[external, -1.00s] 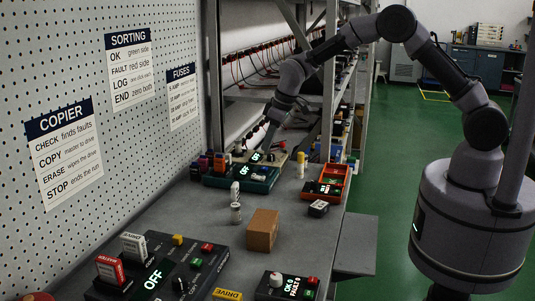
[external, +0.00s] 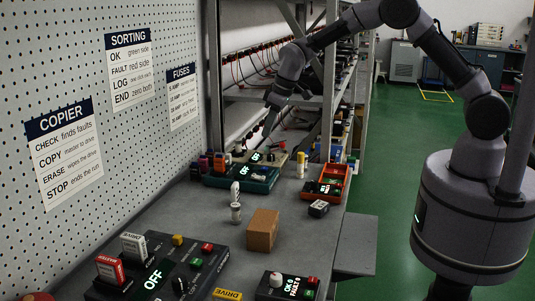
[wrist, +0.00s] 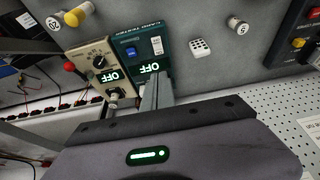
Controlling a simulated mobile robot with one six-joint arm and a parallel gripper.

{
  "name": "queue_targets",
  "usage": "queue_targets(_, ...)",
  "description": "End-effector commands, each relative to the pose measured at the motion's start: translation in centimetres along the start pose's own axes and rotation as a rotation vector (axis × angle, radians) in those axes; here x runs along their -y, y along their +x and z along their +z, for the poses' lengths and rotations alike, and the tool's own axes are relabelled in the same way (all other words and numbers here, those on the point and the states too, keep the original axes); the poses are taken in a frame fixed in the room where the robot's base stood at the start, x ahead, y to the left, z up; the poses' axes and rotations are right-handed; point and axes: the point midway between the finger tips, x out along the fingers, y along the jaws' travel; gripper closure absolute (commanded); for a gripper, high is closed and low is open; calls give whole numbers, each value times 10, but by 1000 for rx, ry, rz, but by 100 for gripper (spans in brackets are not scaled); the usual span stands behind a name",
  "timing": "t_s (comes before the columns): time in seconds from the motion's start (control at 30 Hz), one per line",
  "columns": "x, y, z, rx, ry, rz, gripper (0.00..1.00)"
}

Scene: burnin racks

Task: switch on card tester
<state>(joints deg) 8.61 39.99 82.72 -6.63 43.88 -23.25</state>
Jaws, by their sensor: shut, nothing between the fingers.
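A teal tester box (external: 240,183) stands at the far end of the bench, its display reading OFF. In the wrist view the teal box (wrist: 178,60) shows a blue button (wrist: 131,51), a white switch (wrist: 157,45) and a lit OFF.
Rack posts (external: 328,85) rise close to my arm. The bench middle is partly clear.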

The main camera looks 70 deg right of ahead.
Motion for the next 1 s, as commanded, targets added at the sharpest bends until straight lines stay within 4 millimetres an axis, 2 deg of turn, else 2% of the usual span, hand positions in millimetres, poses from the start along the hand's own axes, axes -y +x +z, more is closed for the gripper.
queue_targets(0.17,0,15,1,1,0,0,100)
queue_targets(0.5,0,88,2,2,-1,0,100)
queue_targets(0.7,0,124,6,1,1,0,100)
queue_targets(0.83,0,136,8,0,0,0,100)
queue_targets(1.0,0,140,8,0,0,0,100)
